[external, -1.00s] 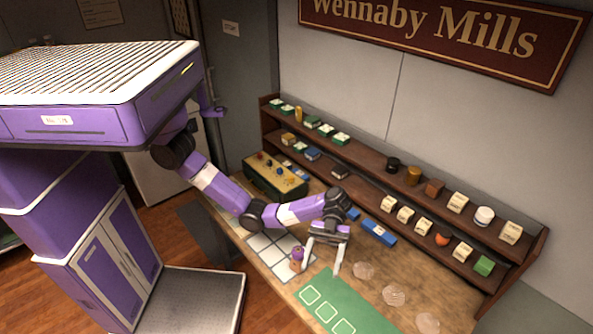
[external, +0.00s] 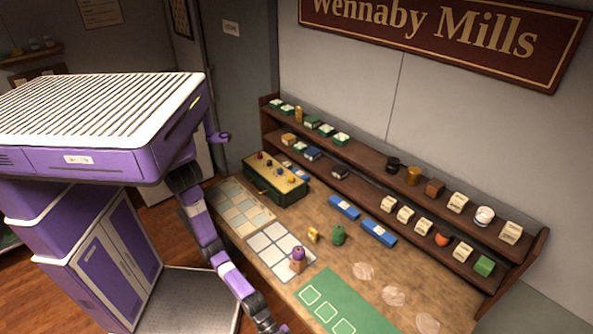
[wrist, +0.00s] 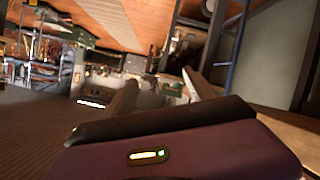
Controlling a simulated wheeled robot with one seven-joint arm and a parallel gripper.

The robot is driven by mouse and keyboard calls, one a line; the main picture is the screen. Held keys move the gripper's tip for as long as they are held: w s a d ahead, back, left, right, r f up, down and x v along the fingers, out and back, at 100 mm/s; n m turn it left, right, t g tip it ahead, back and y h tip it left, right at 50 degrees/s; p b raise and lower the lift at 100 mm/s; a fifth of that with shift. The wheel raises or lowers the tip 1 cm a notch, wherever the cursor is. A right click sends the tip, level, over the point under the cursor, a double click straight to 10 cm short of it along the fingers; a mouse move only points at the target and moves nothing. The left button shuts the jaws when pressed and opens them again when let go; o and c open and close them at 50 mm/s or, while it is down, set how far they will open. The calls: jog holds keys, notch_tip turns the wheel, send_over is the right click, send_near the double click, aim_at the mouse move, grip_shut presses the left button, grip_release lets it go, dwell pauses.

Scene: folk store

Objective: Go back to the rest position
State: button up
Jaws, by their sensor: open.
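My gripper (wrist: 160,85) shows in the wrist view as two pale fingers spread apart with nothing between them. In the external view my purple arm (external: 225,265) hangs down beside the counter, away from the things on it, and its end runs to the bottom edge of the picture, where the fingers cannot be made out. A small purple and orange figure (external: 298,260) stands on the white squared tile board (external: 262,240). A green piece (external: 338,235) and a small yellow piece (external: 313,235) stand on the wooden counter (external: 325,260) behind it.
A green mat (external: 365,305) with outlined squares lies at the counter's front. Two blue boxes (external: 344,207) (external: 378,233) lie near the shelf (external: 370,180), which holds several small goods. A green box with knobs (external: 276,178) stands at the left. Clear discs (external: 363,271) lie at the right.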

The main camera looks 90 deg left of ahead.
jog(key=s+a+f+t+y+p, duration=0.1)
jog(key=s+a+f+p, duration=0.3)
jog(key=a, duration=0.8)
jog(key=s+a+n+t+y+p, duration=0.2)
jog(key=s+a+y+p, duration=0.2)
jog(key=s+a, duration=1.2)
jog(key=s+a+r+n+t+y+b, duration=0.2)
jog(key=s+a+r+y, duration=0.2)
jog(key=s+a+r, duration=0.6)
jog(key=w+a+r+y+b, duration=0.1)
jog(key=a+r+b, duration=0.3)
jog(key=a+b, duration=0.2)
jog(key=a, duration=0.2)
jog(key=shift+a+t, duration=0.3)
jog(key=shift+a, duration=0.1)
jog(key=shift+r, duration=0.1)
